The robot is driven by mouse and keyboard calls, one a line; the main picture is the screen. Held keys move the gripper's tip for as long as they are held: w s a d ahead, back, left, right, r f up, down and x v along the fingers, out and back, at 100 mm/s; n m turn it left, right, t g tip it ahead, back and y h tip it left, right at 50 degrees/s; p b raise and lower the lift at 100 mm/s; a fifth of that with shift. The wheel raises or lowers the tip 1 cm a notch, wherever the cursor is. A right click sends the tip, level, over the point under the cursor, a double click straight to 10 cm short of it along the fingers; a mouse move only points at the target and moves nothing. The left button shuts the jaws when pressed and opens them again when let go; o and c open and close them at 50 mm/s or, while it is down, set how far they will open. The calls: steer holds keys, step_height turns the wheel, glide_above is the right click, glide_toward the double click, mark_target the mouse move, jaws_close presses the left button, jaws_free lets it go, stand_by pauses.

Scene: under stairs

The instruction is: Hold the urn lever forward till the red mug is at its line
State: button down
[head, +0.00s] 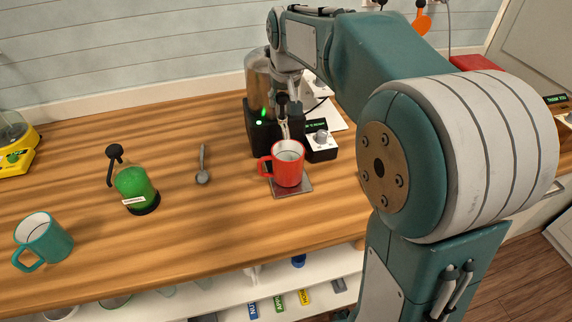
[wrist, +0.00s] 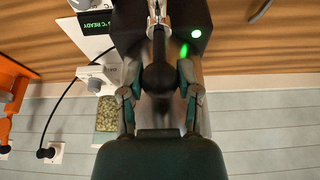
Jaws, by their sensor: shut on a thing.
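The urn (head: 259,88) stands at the back of the wooden counter, a metal tank on a black base with a green light. The red mug (head: 288,166) stands upright on a small square tray (head: 303,188) under the spout. Its pale inside shows, but I cannot make out a line or the liquid level. My gripper (head: 288,101) is in front of the urn. In the wrist view my gripper (wrist: 158,88) is shut on the black knob of the urn lever (wrist: 159,76). The lever's lower part and the spout are partly hidden.
A yellow scale (head: 17,145) is at the far left. A control box with a dial (head: 321,143) sits right of the urn.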

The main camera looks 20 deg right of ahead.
steer(key=shift+s+f, duration=0.3)
steer(key=shift+s, duration=0.6)
steer(key=shift+s+f, duration=0.25)
steer(key=shift+s, duration=0.4)
steer(key=shift+s+f, duration=0.25)
steer(key=shift+s, duration=0.25)
stand_by(3.2)
